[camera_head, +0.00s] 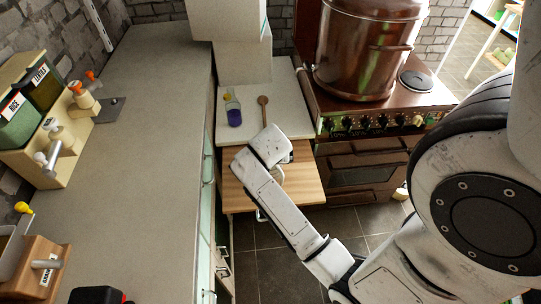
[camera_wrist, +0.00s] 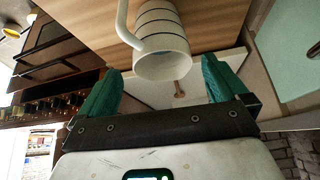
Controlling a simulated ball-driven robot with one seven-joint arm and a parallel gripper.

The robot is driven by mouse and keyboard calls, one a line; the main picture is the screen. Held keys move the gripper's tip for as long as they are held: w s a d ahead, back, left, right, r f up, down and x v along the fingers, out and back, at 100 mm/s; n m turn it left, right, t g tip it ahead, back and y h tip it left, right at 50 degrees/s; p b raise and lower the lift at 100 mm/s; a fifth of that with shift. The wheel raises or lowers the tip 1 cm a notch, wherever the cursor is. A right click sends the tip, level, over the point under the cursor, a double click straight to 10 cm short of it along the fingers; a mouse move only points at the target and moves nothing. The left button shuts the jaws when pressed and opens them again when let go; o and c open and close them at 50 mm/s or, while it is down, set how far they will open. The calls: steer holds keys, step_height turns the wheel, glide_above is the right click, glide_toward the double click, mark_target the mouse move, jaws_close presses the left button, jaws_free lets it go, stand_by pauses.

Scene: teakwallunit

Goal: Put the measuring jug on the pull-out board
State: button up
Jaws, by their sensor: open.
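The measuring jug (camera_wrist: 163,30), white with dark bands and a handle, is in the wrist view against the wooden pull-out board (camera_wrist: 75,35). Its open mouth faces the camera and its far end is cut off by the frame. My gripper (camera_wrist: 162,88) is open, its green fingers apart on either side of the jug's mouth and short of it; I see no grip on it. In the head view the board (camera_head: 306,187) sticks out below the white worktop. My arm's end covers much of it, and only a small white part of the jug (camera_head: 279,175) shows.
A flask with purple contents (camera_head: 234,112) and a wooden spoon (camera_head: 263,107) are on the white worktop (camera_head: 285,90). A brown stove (camera_head: 365,125) with a large copper pot (camera_head: 365,50) stands to the right. A long grey counter (camera_head: 145,160) runs along the left.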

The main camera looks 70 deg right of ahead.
steer(key=w+v, duration=0.1)
steer(key=v, duration=0.4)
steer(key=s+a+f+n+y, duration=0.2)
steer(key=s+a+f+n, duration=0.1)
steer(key=a+n, duration=0.4)
steer(key=s+a+f+n+y, duration=0.3)
steer(key=a+n, duration=0.4)
steer(key=a, duration=0.7)
steer(key=shift+a+f+g+y, duration=0.2)
steer(key=shift+a+g+y, duration=0.05)
steer(key=shift+g+y, duration=0.05)
